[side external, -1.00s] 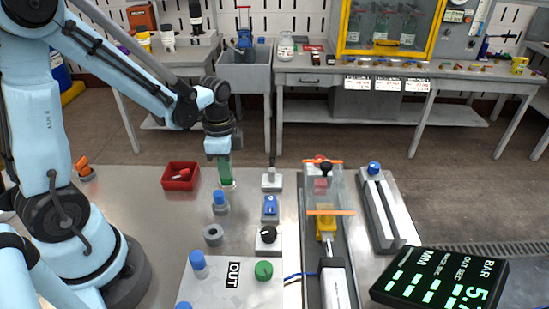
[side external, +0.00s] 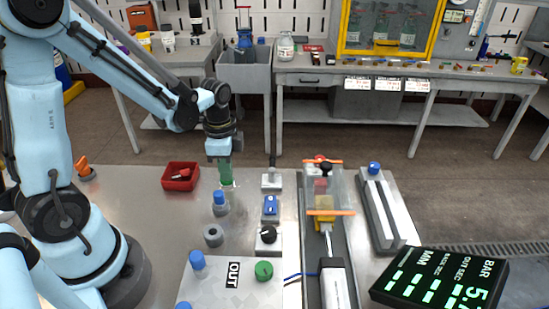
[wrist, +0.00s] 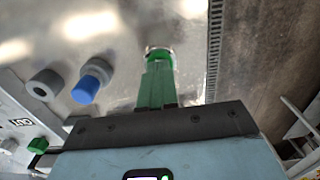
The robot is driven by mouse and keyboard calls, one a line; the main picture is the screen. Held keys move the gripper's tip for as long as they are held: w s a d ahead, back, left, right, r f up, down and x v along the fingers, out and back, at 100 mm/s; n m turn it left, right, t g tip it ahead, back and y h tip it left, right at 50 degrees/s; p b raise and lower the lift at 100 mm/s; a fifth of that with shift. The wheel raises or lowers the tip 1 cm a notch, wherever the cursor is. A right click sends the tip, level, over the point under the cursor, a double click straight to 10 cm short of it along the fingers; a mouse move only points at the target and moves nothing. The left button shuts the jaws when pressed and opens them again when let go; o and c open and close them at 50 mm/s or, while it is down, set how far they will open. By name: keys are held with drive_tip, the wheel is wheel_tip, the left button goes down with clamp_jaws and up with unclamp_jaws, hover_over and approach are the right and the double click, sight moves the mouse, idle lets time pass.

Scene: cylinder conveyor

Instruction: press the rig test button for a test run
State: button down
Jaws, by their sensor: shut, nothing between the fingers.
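My gripper (side external: 226,181) points down with its green fingers shut and nothing between them. The wrist view shows the closed fingers (wrist: 158,68) reaching a green round button (wrist: 157,51) in a silvery ring. In the side view the button (side external: 228,186) is mostly hidden under the fingertips. The tips are at the button; I cannot tell how far it is pressed in.
A red tray (side external: 180,184) lies left of my gripper. A display (side external: 440,281) is at the front right.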

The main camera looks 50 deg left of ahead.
wheel_tip(320, 180, up, 13)
drive_tip(key=shift+r, duration=0.2)
idle(0.4)
drive_tip(key=s+d+f+n+t, duration=0.1)
drive_tip(key=s+d+n+t, duration=0.2)
drive_tip(key=d+n+t, duration=0.3)
drive_tip(key=shift+n+t, duration=0.6)
drive_tip(key=shift+n, duration=0.9)
drive_tip(key=shift+d+f, duration=0.1)
idle(2.0)
